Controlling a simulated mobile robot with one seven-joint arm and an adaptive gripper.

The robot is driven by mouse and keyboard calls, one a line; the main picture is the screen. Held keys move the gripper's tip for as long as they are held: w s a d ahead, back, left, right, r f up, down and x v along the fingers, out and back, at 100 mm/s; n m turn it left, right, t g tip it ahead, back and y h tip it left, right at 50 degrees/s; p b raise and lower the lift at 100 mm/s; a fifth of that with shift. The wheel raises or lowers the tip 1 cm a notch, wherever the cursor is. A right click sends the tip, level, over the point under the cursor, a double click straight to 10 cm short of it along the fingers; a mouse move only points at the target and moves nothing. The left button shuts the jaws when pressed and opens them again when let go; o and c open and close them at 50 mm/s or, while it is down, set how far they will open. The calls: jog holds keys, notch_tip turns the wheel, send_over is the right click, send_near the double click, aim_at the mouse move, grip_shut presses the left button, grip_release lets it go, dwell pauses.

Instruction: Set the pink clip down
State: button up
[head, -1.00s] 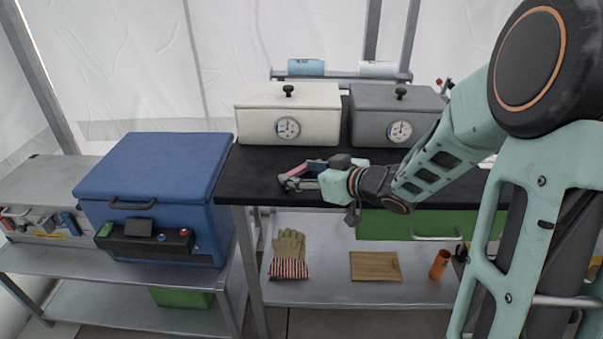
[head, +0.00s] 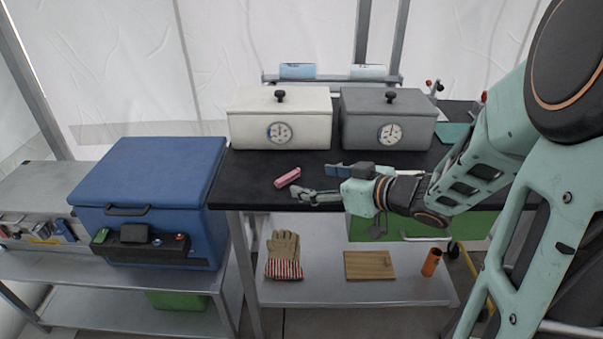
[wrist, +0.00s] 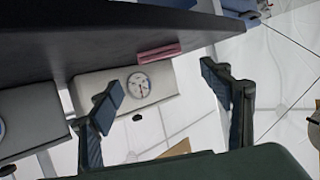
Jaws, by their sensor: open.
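The pink clip (head: 287,178) lies on the black tabletop (head: 245,170), in front of the white box. It also shows in the wrist view (wrist: 159,53), on the dark surface beyond my fingers. My gripper (head: 318,184) is open and empty to the right of the clip, apart from it. In the wrist view its two fingers (wrist: 160,85) are spread wide with nothing between them.
A white box (head: 279,120) and a grey box (head: 387,121), each with a dial, stand at the back of the table. A blue cooler (head: 150,185) stands to the left. A glove (head: 284,254), a wooden board (head: 369,265) and an orange cylinder (head: 431,262) are on the lower shelf.

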jog(key=v, duration=0.4)
jog(key=shift+p, duration=0.35)
